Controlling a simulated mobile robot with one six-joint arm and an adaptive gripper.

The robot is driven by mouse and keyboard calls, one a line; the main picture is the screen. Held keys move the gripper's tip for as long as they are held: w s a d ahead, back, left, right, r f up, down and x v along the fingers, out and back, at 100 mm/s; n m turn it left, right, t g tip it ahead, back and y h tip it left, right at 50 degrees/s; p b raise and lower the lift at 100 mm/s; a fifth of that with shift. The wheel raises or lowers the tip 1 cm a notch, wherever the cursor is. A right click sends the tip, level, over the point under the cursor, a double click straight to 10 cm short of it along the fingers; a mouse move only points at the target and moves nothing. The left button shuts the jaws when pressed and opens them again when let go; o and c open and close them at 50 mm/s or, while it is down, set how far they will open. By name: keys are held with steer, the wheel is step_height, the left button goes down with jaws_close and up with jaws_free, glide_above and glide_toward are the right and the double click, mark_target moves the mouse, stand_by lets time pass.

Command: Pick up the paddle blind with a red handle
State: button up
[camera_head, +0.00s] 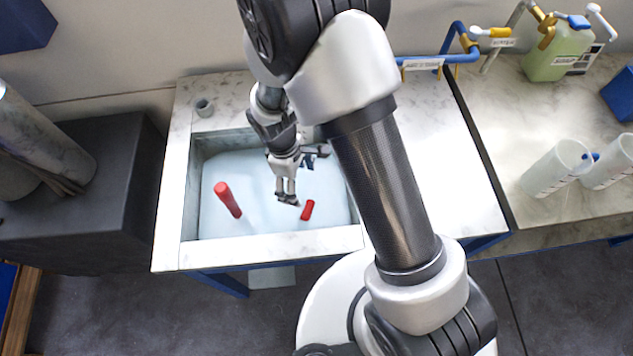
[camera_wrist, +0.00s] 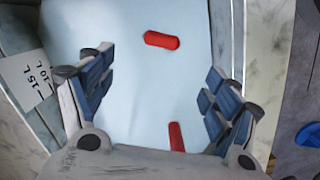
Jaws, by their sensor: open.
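Two red handles stand out of a pale blue basin fill. One handle (camera_head: 227,199) is long, tilted and left of my gripper in the head view. The other handle (camera_head: 307,210) is shorter and just right of and below the fingertips. My gripper (camera_head: 288,197) is open and empty above the basin. In the wrist view, one red handle (camera_wrist: 161,40) lies ahead, around and beyond the fingertip line of my gripper (camera_wrist: 160,70). A second red handle (camera_wrist: 176,137) shows between the fingers near the palm. No blind plates show; whatever is below the handles is hidden by the opaque fill.
The basin (camera_head: 270,244) has a pale marble rim and walls around my gripper. Clear beakers (camera_head: 555,170) and a green canister (camera_head: 557,52) stand on the right counter.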

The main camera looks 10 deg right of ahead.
steer(key=b, duration=0.3)
glide_toward(307, 208)
steer(key=f, duration=0.2)
steer(key=d+f, duration=0.1)
steer(key=f, duration=0.2)
steer(key=shift+s+f, duration=0.1)
steer(key=shift+f, duration=0.1)
steer(key=f+b, duration=0.2)
steer(key=f, duration=0.1)
steer(key=f+b, duration=0.1)
steer(key=f, duration=0.1)
steer(key=shift+s+d+f, duration=0.1)
steer(key=shift+s+d, duration=0.2)
steer(key=shift+s, duration=0.05)
steer(key=c, duration=1.8)
steer(key=shift+c, duration=0.2)
steer(key=shift+r, duration=0.25)
